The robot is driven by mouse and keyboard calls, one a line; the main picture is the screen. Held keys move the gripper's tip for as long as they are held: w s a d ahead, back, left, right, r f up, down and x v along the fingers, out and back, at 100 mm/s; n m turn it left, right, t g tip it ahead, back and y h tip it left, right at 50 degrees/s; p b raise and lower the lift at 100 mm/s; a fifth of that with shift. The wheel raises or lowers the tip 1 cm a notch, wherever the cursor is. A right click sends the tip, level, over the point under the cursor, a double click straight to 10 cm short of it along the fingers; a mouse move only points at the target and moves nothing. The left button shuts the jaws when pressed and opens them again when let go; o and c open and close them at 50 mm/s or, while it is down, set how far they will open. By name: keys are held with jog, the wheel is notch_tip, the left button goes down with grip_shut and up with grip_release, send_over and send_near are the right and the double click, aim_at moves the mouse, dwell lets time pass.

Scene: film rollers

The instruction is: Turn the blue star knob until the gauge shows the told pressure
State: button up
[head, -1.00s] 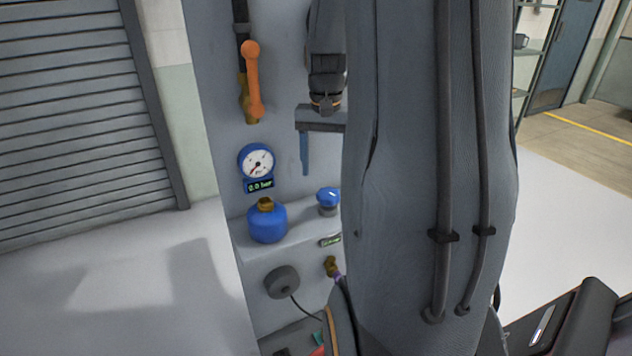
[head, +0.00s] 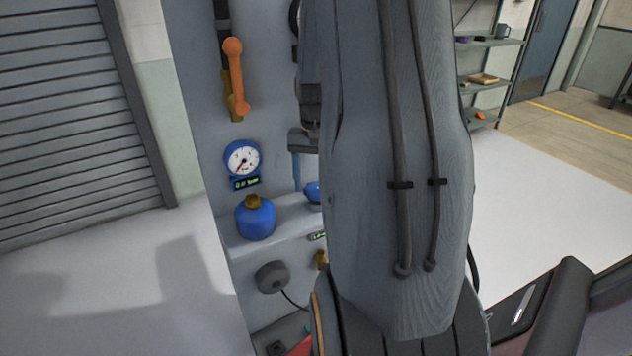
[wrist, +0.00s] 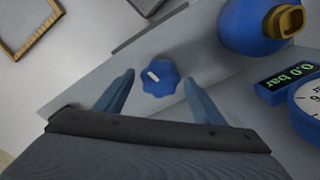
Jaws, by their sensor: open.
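The blue star knob (wrist: 160,78), with a white pointer mark, lies between my gripper's two blue fingertips in the wrist view. My gripper (wrist: 159,84) is open, with a gap visible on each side of the knob. In the head view the knob (head: 313,191) is partly hidden by my arm, and one blue finger hangs just left of it. The round white-faced gauge (head: 242,159) is on the panel, its needle pointing down-left. Its green display (wrist: 287,73) reads 0.0 bar in the wrist view.
A blue bottle (head: 256,220) with a brass cap stands left of the knob on the ledge. An orange lever (head: 235,75) is above the gauge. A dark grey round knob (head: 272,277) sits below the ledge. A small green-lettered plate (head: 318,236) is unreadable.

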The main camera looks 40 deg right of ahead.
aim_at(316, 186)
jog(key=shift+c, duration=0.4)
jog(key=c, duration=1)
jog(key=shift+m+p, duration=0.5)
jog(key=shift+m, duration=1)
jog(key=o, duration=1.1)
jog(key=shift+r+b, duration=0.65)
jog(key=shift+r, duration=3.3)
